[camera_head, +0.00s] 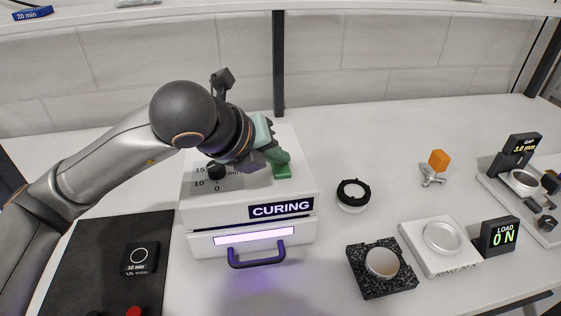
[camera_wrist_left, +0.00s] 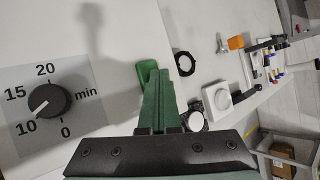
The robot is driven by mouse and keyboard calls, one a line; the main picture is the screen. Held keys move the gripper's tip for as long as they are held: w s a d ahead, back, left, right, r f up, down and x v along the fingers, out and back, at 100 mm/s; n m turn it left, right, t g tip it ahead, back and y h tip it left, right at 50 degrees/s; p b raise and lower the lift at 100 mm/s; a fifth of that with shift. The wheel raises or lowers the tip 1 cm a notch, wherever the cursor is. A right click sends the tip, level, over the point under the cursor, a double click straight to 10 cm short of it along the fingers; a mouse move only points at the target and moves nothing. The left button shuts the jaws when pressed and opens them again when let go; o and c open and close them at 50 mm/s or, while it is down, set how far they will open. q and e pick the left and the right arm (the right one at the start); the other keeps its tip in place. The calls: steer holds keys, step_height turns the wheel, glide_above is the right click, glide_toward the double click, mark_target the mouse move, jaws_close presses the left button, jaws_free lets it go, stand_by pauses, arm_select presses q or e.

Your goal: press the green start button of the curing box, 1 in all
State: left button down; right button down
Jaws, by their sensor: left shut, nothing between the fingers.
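The white curing box (camera_head: 205,212) stands on the bench in the head view, with a CURING label and a purple drawer handle (camera_head: 257,258) on its front. Its green start button (camera_head: 282,171) is on the top, toward the right side. My left gripper (camera_head: 277,156) is shut and empty, with its green fingers over the button. In the left wrist view the fingertips (camera_wrist_left: 160,78) overlap the edge of the button (camera_wrist_left: 145,70), partly hiding it. I cannot tell whether they touch it. My right gripper is in neither view.
A black timer dial (camera_wrist_left: 49,100) on the box top points near 10. A dark mat (camera_head: 80,270) lies left.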

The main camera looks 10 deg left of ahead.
mark_target(277, 170)
arm_select(q)
steer(key=shift+r+p, duration=0.35)
steer(key=shift+r, duration=0.55)
steer(key=shift+r, duration=0.15)
steer(key=shift+r+p, duration=1.35)
steer(key=shift+r, duration=1.05)
steer(key=shift+s+f, duration=0.1)
